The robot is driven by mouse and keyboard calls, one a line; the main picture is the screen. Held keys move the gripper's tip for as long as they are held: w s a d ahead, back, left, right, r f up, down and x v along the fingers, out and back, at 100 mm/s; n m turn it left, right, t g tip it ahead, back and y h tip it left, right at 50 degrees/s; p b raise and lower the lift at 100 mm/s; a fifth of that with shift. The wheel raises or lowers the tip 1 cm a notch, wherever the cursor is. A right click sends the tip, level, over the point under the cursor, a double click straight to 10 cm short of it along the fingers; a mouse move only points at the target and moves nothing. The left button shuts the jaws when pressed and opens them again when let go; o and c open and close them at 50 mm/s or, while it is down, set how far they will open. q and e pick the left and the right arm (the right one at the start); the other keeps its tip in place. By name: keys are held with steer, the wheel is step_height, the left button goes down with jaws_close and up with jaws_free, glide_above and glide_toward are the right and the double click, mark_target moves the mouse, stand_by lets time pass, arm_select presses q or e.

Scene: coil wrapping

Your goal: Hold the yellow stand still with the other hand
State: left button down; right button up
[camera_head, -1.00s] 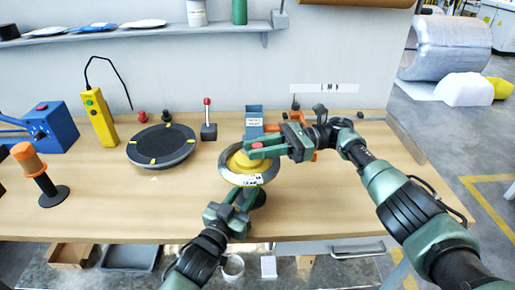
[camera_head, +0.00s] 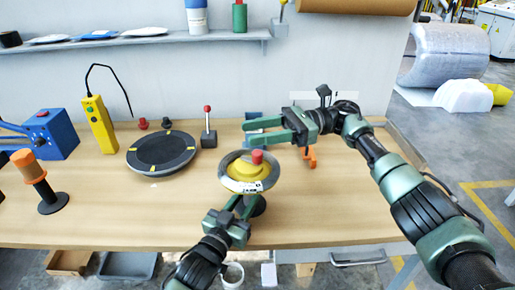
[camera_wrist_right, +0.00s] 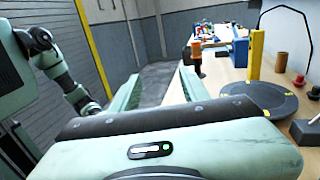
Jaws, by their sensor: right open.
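The yellow stand (camera_head: 243,171) with a red knob (camera_head: 257,157) on top stands on the table in the middle of the head view. A grey ring-shaped coil (camera_head: 224,180) with a white label lies around it. My left gripper (camera_head: 240,206) is at the near side, low by the stand's dark base, which is partly hidden. I cannot tell whether its fingers are closed on the stand. My right gripper (camera_head: 255,131) is open and empty, behind and above the stand, apart from it. Its spread fingers also show in the right wrist view (camera_wrist_right: 158,88), where the stand is not visible.
A dark round turntable (camera_head: 161,150) lies left of the stand, with a red-knobbed lever (camera_head: 208,128) beside it. An orange-handled tool (camera_head: 35,174), a yellow control box (camera_head: 100,123) and a blue machine (camera_head: 48,134) are farther left. The front table between is clear.

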mark_target(256, 151)
steer(key=shift+r, duration=1.45)
steer(key=shift+s+a, duration=0.1)
steer(key=shift+a, duration=0.2)
steer(key=s+a+r+m+t+y, duration=0.2)
steer(key=a+m+t+y, duration=0.3)
steer(key=m, duration=0.6)
steer(key=s+a+r+m+t+y, duration=0.2)
steer(key=a+r+m+t, duration=0.1)
steer(key=m+t, duration=0.65)
steer(key=s+d+f+m+t+h, duration=0.2)
steer(key=d+f+m+t+h, duration=0.45)
steer(key=m, duration=1.05)
steer(key=s+d+f+m+t+h, duration=0.15)
steer(key=d+f+m+h, duration=0.25)
steer(key=f+m+h, duration=0.75)
steer(key=w+a+r+m, duration=0.1)
steer(key=w, duration=0.2)
steer(key=w+r+m+h, duration=0.1)
steer(key=w+m, duration=0.1)
steer(key=w, duration=0.2)
steer(key=w+a+r+m, duration=0.1)
steer(key=w+m, duration=0.1)
steer(key=w, duration=0.1)
steer(key=shift+w+a+r+g+h, duration=0.25)
steer(key=shift+w+a+h, duration=0.05)
steer(key=shift+a+h, duration=0.1)
